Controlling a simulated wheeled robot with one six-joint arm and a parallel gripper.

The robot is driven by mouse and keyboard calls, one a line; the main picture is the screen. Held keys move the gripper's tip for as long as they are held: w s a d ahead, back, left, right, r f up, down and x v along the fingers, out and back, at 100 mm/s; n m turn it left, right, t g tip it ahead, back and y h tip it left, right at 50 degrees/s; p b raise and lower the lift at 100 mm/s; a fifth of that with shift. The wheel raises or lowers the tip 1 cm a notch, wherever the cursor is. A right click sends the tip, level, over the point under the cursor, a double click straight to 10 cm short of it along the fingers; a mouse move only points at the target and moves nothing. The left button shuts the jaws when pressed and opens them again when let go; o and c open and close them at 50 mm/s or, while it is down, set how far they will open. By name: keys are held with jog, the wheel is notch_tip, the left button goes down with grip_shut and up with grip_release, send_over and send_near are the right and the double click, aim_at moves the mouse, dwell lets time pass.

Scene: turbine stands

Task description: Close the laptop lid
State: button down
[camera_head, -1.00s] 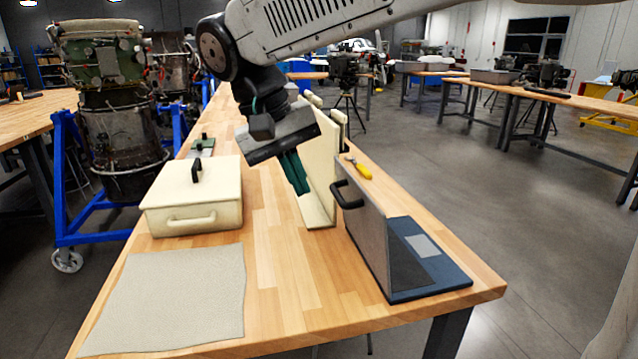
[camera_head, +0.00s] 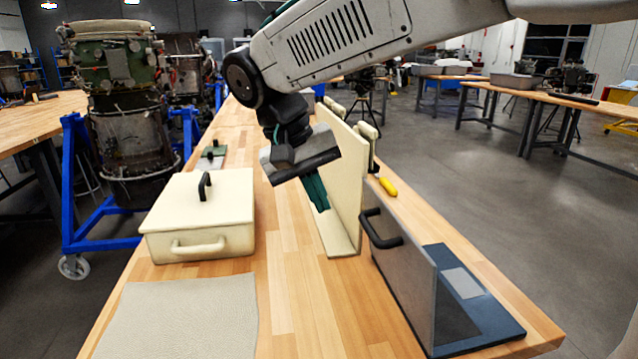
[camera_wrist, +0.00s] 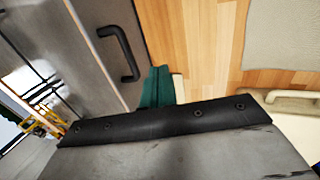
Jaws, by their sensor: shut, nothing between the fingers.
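The laptop (camera_head: 475,308) sits at the right front of the wooden bench, with its dark base flat on the wood. Its grey lid (camera_head: 402,268) stands open, close to upright, with a black handle (camera_head: 379,229) on its outer face. The lid's outer face (camera_wrist: 92,50) and the handle (camera_wrist: 120,53) also show in the wrist view. My gripper (camera_head: 317,193) is shut and empty, its green fingers pointing down beside the cream upright panel, left of and behind the lid. The green fingers (camera_wrist: 157,88) also show in the wrist view, apart from the handle.
A cream panel stand (camera_head: 345,185) stands just behind the lid, close to my gripper. A cream lidded box (camera_head: 203,213) and a beige cloth (camera_head: 180,318) lie at the left. A yellow-handled tool (camera_head: 388,187) lies behind the laptop.

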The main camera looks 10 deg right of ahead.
jog(key=d+f, duration=0.5)
jog(key=d, duration=0.1)
jog(key=shift+f, duration=0.15)
jog(key=shift+d, duration=0.1)
